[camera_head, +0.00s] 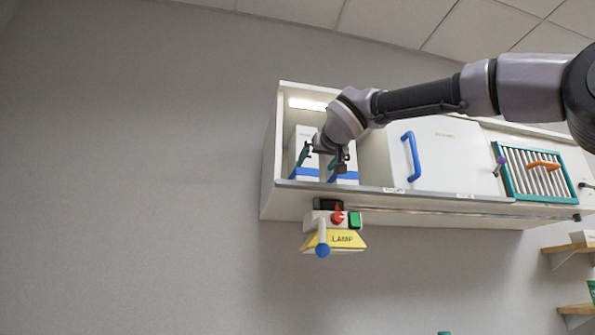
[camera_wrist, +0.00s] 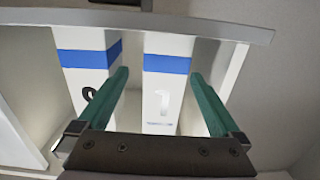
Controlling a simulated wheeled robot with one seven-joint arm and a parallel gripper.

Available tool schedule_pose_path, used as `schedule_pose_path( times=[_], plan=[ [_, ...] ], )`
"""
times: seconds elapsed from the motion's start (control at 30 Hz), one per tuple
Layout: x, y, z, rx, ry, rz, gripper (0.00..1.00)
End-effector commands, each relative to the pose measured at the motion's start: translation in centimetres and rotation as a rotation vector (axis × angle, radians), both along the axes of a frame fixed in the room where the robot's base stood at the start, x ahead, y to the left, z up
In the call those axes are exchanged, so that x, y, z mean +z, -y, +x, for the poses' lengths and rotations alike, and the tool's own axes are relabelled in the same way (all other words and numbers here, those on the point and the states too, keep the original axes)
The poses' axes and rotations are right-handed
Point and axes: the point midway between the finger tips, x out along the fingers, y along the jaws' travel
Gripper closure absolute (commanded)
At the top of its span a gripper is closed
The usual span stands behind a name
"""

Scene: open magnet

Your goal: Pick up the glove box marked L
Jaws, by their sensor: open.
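Two white boxes with blue bands stand side by side in the open left bay of the wall cabinet. The left box (camera_head: 303,174) shows in the wrist view as the right-hand box (camera_wrist: 164,88), because that view is upside down. Its pale mark looks like an inverted L. The other box (camera_head: 346,180) is on the left in the wrist view (camera_wrist: 85,60); its dark mark is partly hidden by a finger. My gripper (camera_head: 316,170) is open, its teal fingers pointing into the bay. In the wrist view the fingers (camera_wrist: 159,76) appear on either side of the L-marked box; contact cannot be told.
The cabinet (camera_head: 270,180) has a front lip along the bay. To the right are a white door with a blue handle (camera_head: 411,156) and a teal-framed grille (camera_head: 535,172). A yellow lamp unit (camera_head: 335,240) hangs below. The wall at left is clear.

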Motion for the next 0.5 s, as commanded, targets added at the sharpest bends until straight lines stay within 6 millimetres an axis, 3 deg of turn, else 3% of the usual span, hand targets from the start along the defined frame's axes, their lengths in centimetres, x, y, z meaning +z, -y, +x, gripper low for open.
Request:
schedule_pose_path(
  times=[0.13,0.3,0.5],
  plan=[
    [1.5,-1.4,0.4,0.017,0.035,0.009,0.0],
    [1.5,-2.3,3.1,0.016,0.035,0.007,0.0],
    [1.6,-2.8,4.9,0.016,0.036,0.008,0.0]
  ],
)
